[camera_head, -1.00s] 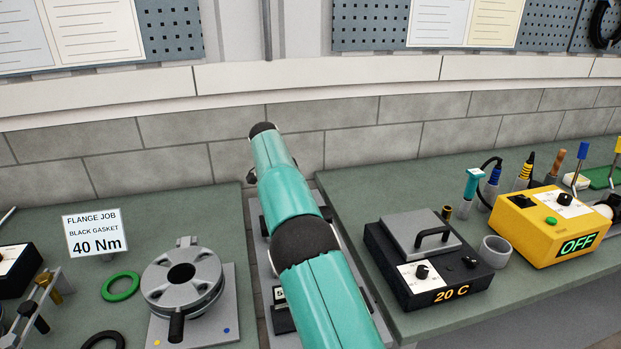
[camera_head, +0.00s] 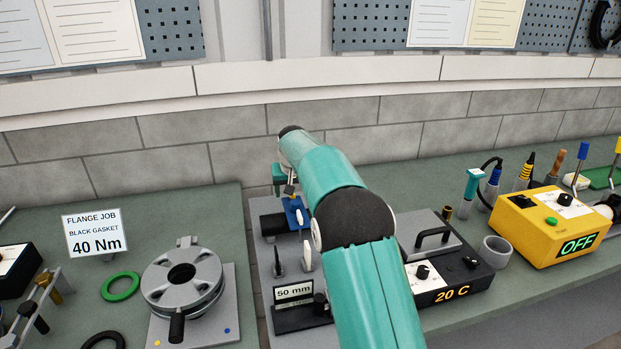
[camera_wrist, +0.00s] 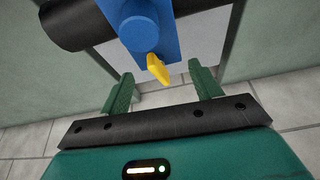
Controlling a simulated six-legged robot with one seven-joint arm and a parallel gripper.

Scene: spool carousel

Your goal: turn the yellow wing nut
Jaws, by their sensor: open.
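The yellow wing nut (camera_wrist: 158,69) shows in the wrist view as a flat tab on the end of a round blue boss (camera_wrist: 139,34). The boss belongs to a blue clamp part, which also shows in the head view (camera_head: 296,213). My gripper (camera_wrist: 161,76) is open, with one green finger on each side of the wing nut in the picture. The tab's lower end lies in the gap between the fingertips, and neither finger appears to touch it. I cannot tell the exact depth between them. In the head view my arm covers part of this area.
A black cylinder (camera_wrist: 85,22) lies beside the blue part. A "50 mm" sign (camera_head: 294,291) stands in front on the same fixture. A grey flange (camera_head: 183,280) is on the left; a black "20 C" box (camera_head: 460,286) is right of my arm.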

